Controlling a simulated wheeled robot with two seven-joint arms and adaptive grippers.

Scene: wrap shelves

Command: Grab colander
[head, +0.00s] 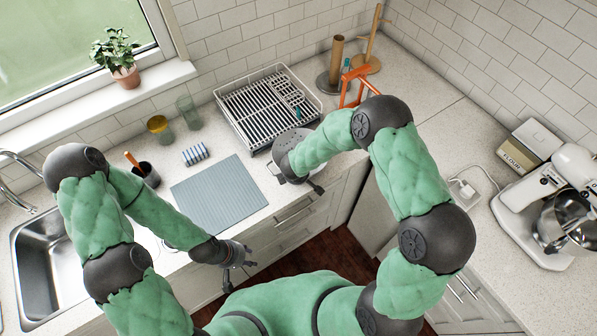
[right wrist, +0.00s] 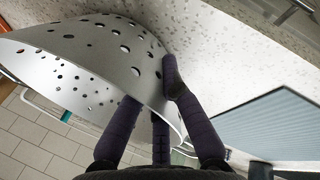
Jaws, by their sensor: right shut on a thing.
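The colander (right wrist: 75,65) is a grey metal bowl with round holes, large and tilted in the right wrist view. My right gripper (right wrist: 152,85) is shut on its rim, with one finger on the near side and the others partly hidden behind the wall. In the head view the colander (head: 291,138) shows only in part, at the front of the counter by the dish rack, because my right arm covers much of it. My left gripper (head: 239,276) hangs empty in front of the counter edge, fingers spread apart.
A dish rack (head: 270,104) stands behind the colander, and an orange stand (head: 351,85) is close to my right arm. A grey-blue mat (head: 219,194) lies to the left. A stand mixer (head: 556,190) is at the far right, and a sink (head: 42,258) at the left.

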